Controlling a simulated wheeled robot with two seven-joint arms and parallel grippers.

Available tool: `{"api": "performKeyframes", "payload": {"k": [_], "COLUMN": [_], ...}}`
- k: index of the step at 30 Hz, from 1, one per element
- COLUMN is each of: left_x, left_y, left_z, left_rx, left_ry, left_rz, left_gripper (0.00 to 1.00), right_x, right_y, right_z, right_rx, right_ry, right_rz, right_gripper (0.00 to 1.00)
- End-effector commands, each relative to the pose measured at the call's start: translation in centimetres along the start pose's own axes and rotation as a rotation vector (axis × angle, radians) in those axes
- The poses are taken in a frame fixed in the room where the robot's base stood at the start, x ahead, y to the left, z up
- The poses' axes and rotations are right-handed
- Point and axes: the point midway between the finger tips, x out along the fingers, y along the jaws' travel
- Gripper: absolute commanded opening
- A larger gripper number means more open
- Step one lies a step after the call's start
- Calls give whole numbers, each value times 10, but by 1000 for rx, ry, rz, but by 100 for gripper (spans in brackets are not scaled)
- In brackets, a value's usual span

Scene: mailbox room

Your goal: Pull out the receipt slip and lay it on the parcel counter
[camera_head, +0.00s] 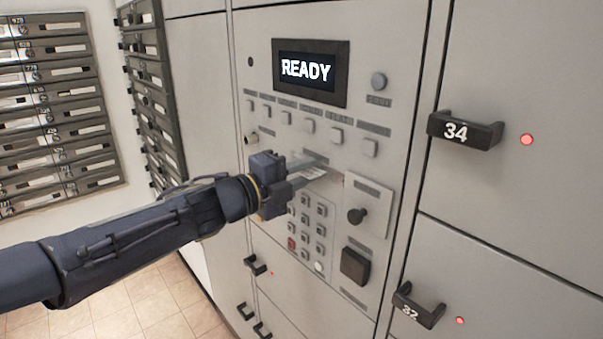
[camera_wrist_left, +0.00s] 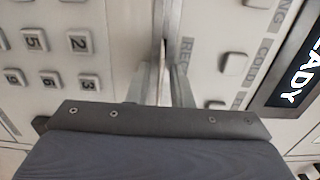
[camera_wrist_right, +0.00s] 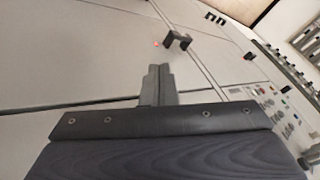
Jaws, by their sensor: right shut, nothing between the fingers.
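My left gripper (camera_head: 322,166) reaches the grey control panel from the left, just above the keypad. Its two fingers show a gap between them, so it looks partly open. A pale receipt slip (camera_head: 312,176) shows at the fingers, below the panel's upper row of buttons. In the left wrist view the fingers (camera_wrist_left: 164,55) point at the panel, with a thin pale edge between them. The fingers hide much of the slip and its slot. My right gripper (camera_wrist_right: 158,84) is shut and empty, in front of locker doors. The parcel counter is not identifiable in these views.
Handles 34 (camera_head: 466,131) and 32 (camera_head: 418,308) stick out from locker doors at the right. Mailboxes (camera_head: 52,110) line the left wall.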

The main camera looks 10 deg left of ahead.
Motion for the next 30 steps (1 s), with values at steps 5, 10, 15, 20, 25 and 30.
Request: {"api": "performKeyframes", "payload": {"k": [5,10,15,20,25,30], "left_x": [0,0,-4,-14,-24,-34], "left_y": [0,0,0,-1,0,-1], "left_z": [0,0,0,1,1,0], "left_rx": [0,0,0,-1,-1,0], "left_ry": [0,0,-1,-2,-2,-1], "left_rz": [0,0,0,0,0,0], "left_gripper": [0,0,0,0,0,0], "right_x": [0,0,-1,-2,-4,-6], "right_y": [0,0,0,-1,-2,-3], "right_z": [0,0,0,-1,-2,-3], "right_rx": [0,0,0,0,0,0], "right_ry": [0,0,0,0,0,0], "right_rz": [0,0,0,0,0,0], "right_gripper": [0,0,0,0,0,0]}}
